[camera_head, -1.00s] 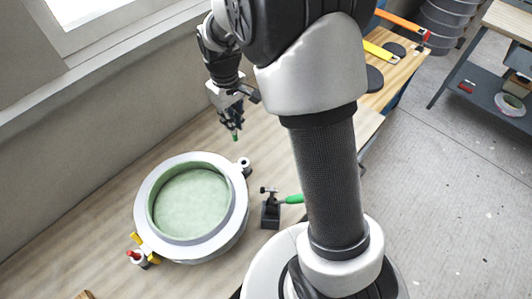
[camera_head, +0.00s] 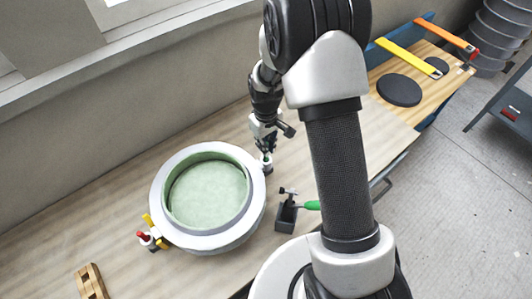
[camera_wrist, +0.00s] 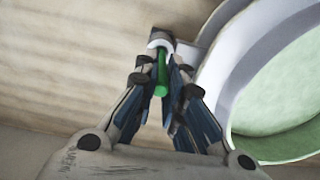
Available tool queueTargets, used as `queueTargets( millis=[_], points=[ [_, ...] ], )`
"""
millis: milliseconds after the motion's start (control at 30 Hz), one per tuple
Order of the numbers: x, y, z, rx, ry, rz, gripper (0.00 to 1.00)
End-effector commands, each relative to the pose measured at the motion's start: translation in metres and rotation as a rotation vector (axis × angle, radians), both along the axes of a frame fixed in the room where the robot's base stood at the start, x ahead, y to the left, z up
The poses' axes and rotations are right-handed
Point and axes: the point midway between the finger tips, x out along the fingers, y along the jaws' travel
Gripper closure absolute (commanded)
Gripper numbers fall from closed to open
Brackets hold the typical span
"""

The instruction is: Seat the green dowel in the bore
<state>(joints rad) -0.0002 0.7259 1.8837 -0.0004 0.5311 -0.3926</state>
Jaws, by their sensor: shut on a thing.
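The green dowel (camera_wrist: 161,76) is held between the fingers of my gripper (camera_wrist: 162,88) in the wrist view. Its far end is at the pale ring of the bore (camera_wrist: 160,40); I cannot tell whether it is over the hole or partly inside. In the head view my gripper (camera_head: 266,152) points down right above the bore's collar (camera_head: 267,168), at the right edge of the round mould (camera_head: 169,236). The fingers hide most of the dowel there. The mould has a white rim and a pale green inside, and it also shows in the wrist view (camera_wrist: 222,75).
A dark clamp (camera_head: 286,216) with a green handle stands right of the mould. Red and yellow pieces (camera_head: 153,237) sit at its left edge. A wooden block (camera_head: 91,282) lies at lower left. Black discs (camera_head: 399,90) lie on a board at right.

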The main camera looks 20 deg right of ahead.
Motion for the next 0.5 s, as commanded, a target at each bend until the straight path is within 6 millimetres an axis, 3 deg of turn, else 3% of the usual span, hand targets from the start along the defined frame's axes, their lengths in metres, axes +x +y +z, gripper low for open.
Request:
queueTargets(
  millis=[267,500],
  points=[
    [-0.001,0.000,-0.039,0.000,0.003,0.000,1.00],
    [0.000,0.000,-0.040,0.000,0.000,0.000,1.00]
  ],
)
